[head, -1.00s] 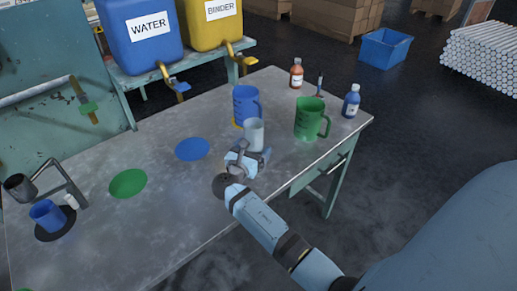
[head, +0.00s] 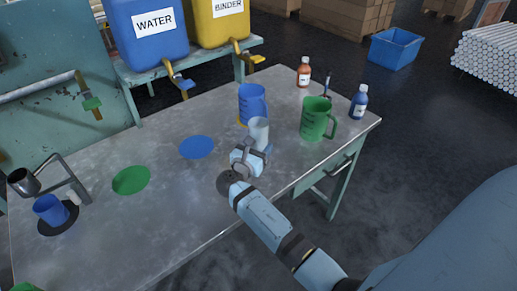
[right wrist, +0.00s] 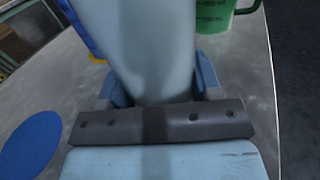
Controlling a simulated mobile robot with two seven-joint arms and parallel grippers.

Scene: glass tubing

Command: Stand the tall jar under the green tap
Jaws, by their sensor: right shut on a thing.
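The tall jar (head: 259,131) is a pale, frosted cylinder standing upright at the right-middle of the table, in front of a blue jug. My right gripper (head: 250,157) is shut on it from the near side. In the right wrist view the jar (right wrist: 150,50) fills the space between the fingers (right wrist: 157,90). Whether its base touches the table is hidden by the gripper. A green disc (head: 131,180) lies on the table on that side. My left gripper is out of view.
A blue jug (head: 251,103) and green jug (head: 314,118) stand close behind and right of the jar. A blue disc (head: 197,147) lies left of it. A bent stand (head: 70,178) with a blue cup (head: 50,209) is far left.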

